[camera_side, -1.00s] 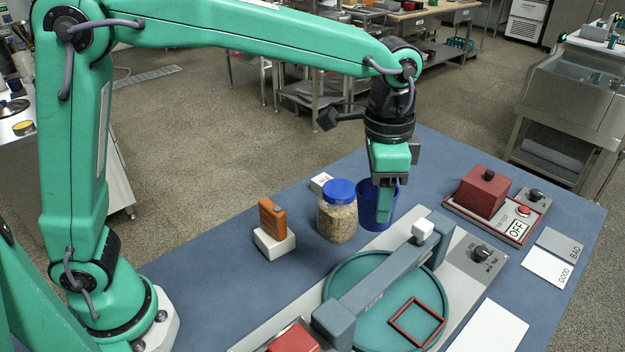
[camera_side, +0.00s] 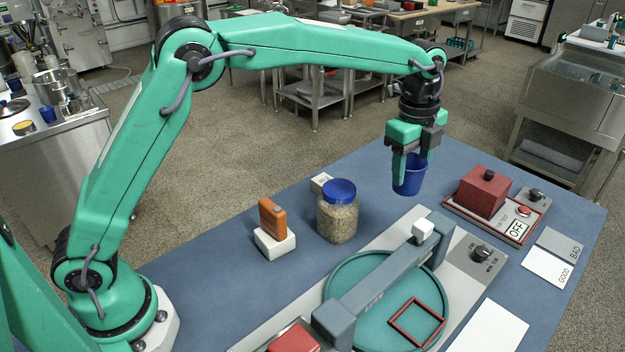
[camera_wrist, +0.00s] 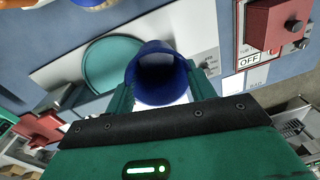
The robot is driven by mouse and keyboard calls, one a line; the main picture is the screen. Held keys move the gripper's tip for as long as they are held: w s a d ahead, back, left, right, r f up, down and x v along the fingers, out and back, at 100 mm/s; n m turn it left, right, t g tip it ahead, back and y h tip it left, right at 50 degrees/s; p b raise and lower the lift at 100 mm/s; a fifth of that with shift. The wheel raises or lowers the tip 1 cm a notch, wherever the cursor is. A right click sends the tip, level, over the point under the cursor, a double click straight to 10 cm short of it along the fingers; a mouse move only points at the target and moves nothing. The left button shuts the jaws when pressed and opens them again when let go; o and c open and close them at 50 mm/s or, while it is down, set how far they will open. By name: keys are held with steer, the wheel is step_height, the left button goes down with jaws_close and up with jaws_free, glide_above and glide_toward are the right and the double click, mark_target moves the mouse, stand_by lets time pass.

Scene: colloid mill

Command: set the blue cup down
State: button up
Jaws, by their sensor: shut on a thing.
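A blue cup (camera_side: 410,176) hangs upright between the fingers of my gripper (camera_side: 412,165) in the side view. The gripper is shut on the cup, and the cup appears raised above the blue table, behind the grey machine base. In the wrist view the cup (camera_wrist: 160,75) sits between the two green fingers of my gripper (camera_wrist: 162,92), with its open mouth facing the camera. The inside looks dark, and I cannot tell whether anything is in it.
The blue table (camera_side: 345,160) has free room at its back. A blue-lidded jar (camera_side: 338,215), an orange block on a white base (camera_side: 272,228), the machine with a teal disc (camera_side: 375,300) and a red box with an OFF sign (camera_side: 483,190) stand around. GOOD and BAD cards lie right.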

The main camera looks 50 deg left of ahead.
steer(key=w+a+f+m, duration=0.3)
steer(key=w+a+f, duration=0.7)
steer(key=f, duration=0.3)
steer(key=shift+w+a+f, duration=0.15)
steer(key=shift+w+a, duration=0.15)
steer(key=shift+a, duration=0.1)
stand_by(0.6)
steer(key=shift+f, duration=0.15)
steer(key=shift+f, duration=1.85)
steer(key=shift+f, duration=0.15)
steer(key=o, duration=1)
steer(key=shift+c, duration=0.2)
